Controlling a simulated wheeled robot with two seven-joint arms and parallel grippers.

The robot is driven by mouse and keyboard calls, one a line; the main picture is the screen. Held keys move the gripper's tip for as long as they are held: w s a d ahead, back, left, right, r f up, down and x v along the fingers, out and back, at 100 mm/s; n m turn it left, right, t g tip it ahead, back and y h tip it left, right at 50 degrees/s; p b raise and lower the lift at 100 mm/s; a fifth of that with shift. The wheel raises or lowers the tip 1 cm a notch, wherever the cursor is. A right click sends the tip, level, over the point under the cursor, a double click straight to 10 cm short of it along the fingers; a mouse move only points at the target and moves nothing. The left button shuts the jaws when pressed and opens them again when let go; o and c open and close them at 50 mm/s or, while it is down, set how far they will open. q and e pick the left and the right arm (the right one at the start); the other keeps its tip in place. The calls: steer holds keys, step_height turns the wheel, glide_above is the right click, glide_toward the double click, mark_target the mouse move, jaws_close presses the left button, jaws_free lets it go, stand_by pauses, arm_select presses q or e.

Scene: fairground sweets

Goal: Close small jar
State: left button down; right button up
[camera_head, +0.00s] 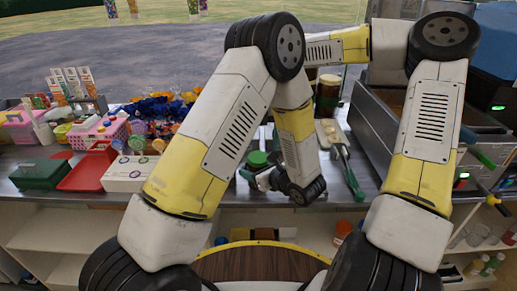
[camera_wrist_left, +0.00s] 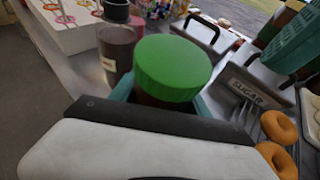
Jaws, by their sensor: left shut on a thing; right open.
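The small jar with a bright green lid (camera_wrist_left: 172,68) stands in the middle of the left wrist view, its dark body mostly hidden below the lid. My left gripper (camera_wrist_left: 160,100) is shut on it, with teal fingers at both sides just under the lid. In the head view the green lid (camera_head: 257,159) shows just beyond my left gripper (camera_head: 260,179). The lid's seating on the jar is hidden. My right forearm passes behind my left elbow in the head view. A teal ribbed piece at the left wrist view's upper right looks like a finger of my open right gripper (camera_wrist_left: 292,45).
A large brown jar (camera_head: 327,95) stands at the counter's back. A sugar-labelled box (camera_wrist_left: 258,88) and doughnuts (camera_wrist_left: 277,130) are close on the right. A dark bottle (camera_wrist_left: 116,45) is close left of the jar. A white lollipop box (camera_head: 125,181) and red tray (camera_head: 88,172) stand farther left.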

steer(key=shift+c, duration=0.4)
steer(key=shift+s+a+f+m, duration=0.25)
steer(key=shift+f+m, duration=0.2)
steer(key=shift+m, duration=0.65)
steer(key=m, duration=0.2)
steer(key=f+m+h, duration=0.1)
steer(key=m, duration=0.1)
steer(key=shift+s+a+m+g, duration=0.15)
steer(key=shift+m+g, duration=0.15)
steer(key=shift+g, duration=0.1)
steer(key=m, duration=0.5)
steer(key=shift+w+r+m, duration=0.15)
steer(key=shift+w+m, duration=0.15)
steer(key=shift+m, duration=0.1)
steer(key=m, duration=0.1)
steer(key=r+m, duration=0.1)
steer(key=m, duration=0.1)
steer(key=w+m, duration=0.1)
steer(key=m, duration=0.1)
steer(key=shift+d+r+t, duration=0.3)
steer(key=shift+d+r, duration=0.05)
steer(key=r+m, duration=0.2)
steer(key=m, duration=0.1)
steer(key=r+m, duration=0.1)
steer(key=m, duration=0.1)
steer(key=shift+s+y, duration=0.35)
steer(key=shift+y, duration=0.05)
steer(key=shift+s+r+m, duration=0.15)
steer(key=shift+r+m, duration=0.05)
steer(key=shift+m, duration=0.4)
